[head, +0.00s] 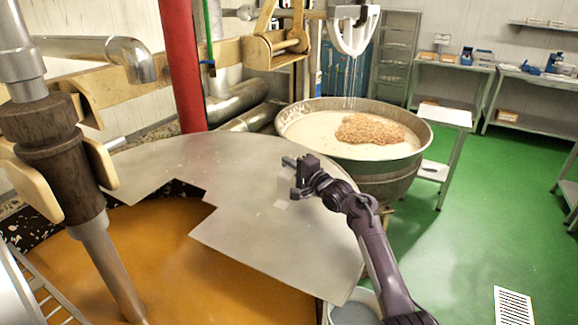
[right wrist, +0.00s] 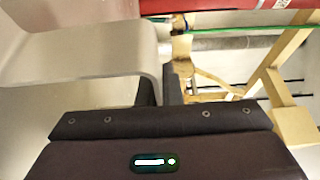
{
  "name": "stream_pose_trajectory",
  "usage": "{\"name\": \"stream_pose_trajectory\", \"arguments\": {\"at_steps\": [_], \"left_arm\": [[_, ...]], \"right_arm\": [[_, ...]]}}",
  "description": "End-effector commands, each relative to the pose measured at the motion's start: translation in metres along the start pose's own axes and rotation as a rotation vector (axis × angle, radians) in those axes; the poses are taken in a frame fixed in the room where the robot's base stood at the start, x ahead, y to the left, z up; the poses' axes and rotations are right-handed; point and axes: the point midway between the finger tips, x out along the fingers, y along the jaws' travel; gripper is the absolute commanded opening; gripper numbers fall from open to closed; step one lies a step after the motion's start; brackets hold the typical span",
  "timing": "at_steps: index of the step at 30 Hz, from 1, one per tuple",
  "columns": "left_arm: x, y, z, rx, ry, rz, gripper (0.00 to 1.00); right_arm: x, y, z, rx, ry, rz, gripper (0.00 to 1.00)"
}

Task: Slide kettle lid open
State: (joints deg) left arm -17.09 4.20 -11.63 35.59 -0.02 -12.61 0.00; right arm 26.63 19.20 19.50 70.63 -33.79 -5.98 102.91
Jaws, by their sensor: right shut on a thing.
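The kettle lid (head: 265,230) is a flat grey metal plate with a notched left edge. It lies across the far and right part of the large kettle in the head view. The kettle's orange-brown contents (head: 170,255) show in the lower left, in front of the lid. My right gripper (head: 292,170) reaches in from the lower right and is shut on the lid handle, just above the plate. In the right wrist view, the pale bent handle (right wrist: 95,55) runs to between the dark fingers (right wrist: 160,90). My left gripper is not in view.
A stirrer shaft (head: 100,240) stands in the kettle at left. A red pipe (head: 182,65) rises behind the lid. A second kettle (head: 400,165) with white mass and brown nuts stands beyond the gripper. Green floor (head: 470,230) is open at right.

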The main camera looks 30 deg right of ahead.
Motion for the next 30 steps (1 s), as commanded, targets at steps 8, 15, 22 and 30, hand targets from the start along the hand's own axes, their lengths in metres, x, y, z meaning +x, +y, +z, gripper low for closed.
{"name": "stream_pose_trajectory", "arguments": {"at_steps": [8, 15, 22, 30], "left_arm": [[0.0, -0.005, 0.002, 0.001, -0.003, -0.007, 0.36], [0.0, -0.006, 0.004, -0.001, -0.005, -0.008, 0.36], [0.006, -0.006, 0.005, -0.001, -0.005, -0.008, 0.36], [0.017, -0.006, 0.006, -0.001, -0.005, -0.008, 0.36]], "right_arm": [[0.0, 0.002, 0.002, 0.001, -0.004, 0.004, 0.27], [0.0, 0.002, 0.002, 0.0, -0.004, 0.003, 0.27], [-0.018, 0.004, 0.002, -0.001, -0.003, 0.003, 0.27], [-0.061, 0.004, 0.002, -0.001, -0.003, 0.004, 0.27]]}}
